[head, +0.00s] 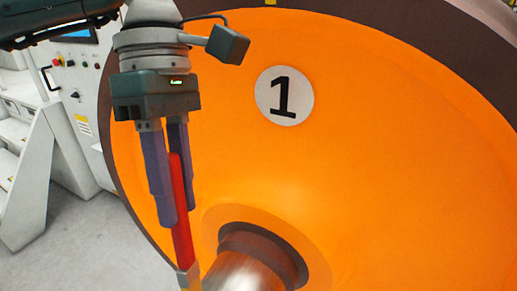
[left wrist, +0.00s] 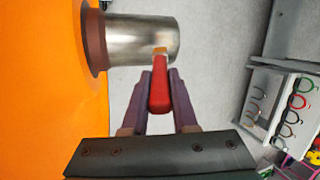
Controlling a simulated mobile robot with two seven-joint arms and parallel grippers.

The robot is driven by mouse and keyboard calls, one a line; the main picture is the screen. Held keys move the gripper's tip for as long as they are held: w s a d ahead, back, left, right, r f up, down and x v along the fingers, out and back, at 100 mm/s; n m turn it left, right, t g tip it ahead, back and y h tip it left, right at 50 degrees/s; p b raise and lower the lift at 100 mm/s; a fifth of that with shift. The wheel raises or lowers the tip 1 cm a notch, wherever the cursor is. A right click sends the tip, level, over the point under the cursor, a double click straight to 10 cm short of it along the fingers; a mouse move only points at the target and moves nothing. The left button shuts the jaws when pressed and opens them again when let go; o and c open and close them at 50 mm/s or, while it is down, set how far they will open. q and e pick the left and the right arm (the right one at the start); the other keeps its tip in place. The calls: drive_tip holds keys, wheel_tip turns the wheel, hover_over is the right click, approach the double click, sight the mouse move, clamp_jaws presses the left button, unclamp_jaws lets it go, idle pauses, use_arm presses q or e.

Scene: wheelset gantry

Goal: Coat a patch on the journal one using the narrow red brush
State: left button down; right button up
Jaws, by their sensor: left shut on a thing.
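The narrow red brush (head: 180,212) is held by my left gripper (head: 175,208), its handle between the two purple fingers and its head pointing down. In the left wrist view, the red brush handle (left wrist: 160,92) sits between the fingers (left wrist: 160,100), with its tip end overlapping the journal's lower edge in the picture; I cannot tell whether it touches. The journal (head: 245,274) is a shiny metal cylinder coming out of the orange wheel (head: 400,130), which bears a white disc marked 1 (head: 284,95). The journal shows whole in the left wrist view (left wrist: 142,40). My right gripper is not in view.
A white machine cabinet with buttons (head: 80,100) stands at the left behind the wheel. In the left wrist view, a white rack (left wrist: 285,105) with several coloured hooped items is at the right. Grey floor between is clear.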

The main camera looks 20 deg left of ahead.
use_arm(q)
drive_tip(key=shift+r+p, duration=1.45)
drive_tip(key=shift+r, duration=1.25)
